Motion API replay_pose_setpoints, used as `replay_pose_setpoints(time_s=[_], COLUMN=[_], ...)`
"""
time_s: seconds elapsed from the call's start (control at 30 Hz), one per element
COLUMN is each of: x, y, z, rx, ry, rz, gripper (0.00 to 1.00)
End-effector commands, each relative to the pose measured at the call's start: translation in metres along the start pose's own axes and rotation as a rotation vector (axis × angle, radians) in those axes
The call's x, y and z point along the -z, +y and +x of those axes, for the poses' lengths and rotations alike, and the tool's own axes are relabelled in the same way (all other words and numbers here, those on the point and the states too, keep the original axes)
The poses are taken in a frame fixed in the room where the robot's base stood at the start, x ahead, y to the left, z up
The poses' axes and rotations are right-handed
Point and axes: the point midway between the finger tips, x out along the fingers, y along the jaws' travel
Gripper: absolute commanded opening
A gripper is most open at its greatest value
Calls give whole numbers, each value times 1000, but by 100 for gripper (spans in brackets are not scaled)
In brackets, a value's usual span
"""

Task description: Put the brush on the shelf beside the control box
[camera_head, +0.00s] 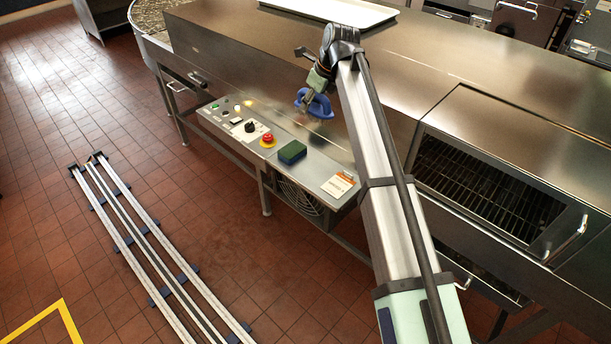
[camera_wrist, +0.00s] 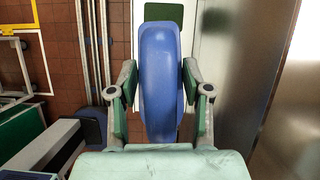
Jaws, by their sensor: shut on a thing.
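The blue brush (camera_head: 319,107) is held in my gripper (camera_head: 313,93) above the shelf (camera_head: 318,172), near the steel housing. In the wrist view the blue brush (camera_wrist: 160,75) stands lengthwise between my two fingers, with a green pad on each side of it. My gripper (camera_wrist: 160,88) is shut on it. The brush's underside and bristles cannot be made out clearly. The control box (camera_head: 235,124), with its knobs, buttons and a red stop button (camera_head: 267,140), is at the left part of the shelf.
A dark green sponge-like block (camera_head: 292,152) lies on the shelf, right of the red button. An orange and white label or card (camera_head: 338,185) is at the shelf's right end. The steel housing (camera_head: 270,75) rises behind the shelf. Floor rails (camera_head: 150,245) run at the left.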

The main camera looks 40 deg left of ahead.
Motion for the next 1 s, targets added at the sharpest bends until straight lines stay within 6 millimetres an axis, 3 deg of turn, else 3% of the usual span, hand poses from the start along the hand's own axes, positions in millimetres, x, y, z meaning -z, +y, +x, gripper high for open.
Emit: replay_pose_setpoints(time_s=[0.27, 0.8, 1.0], x=[24, 69, 75], y=[-8, -8, -8], z=[28, 139, 154], rx=[33, 32, 33], ry=[2, 2, 0], rz=[82, 79, 79], gripper=[10, 10, 10])
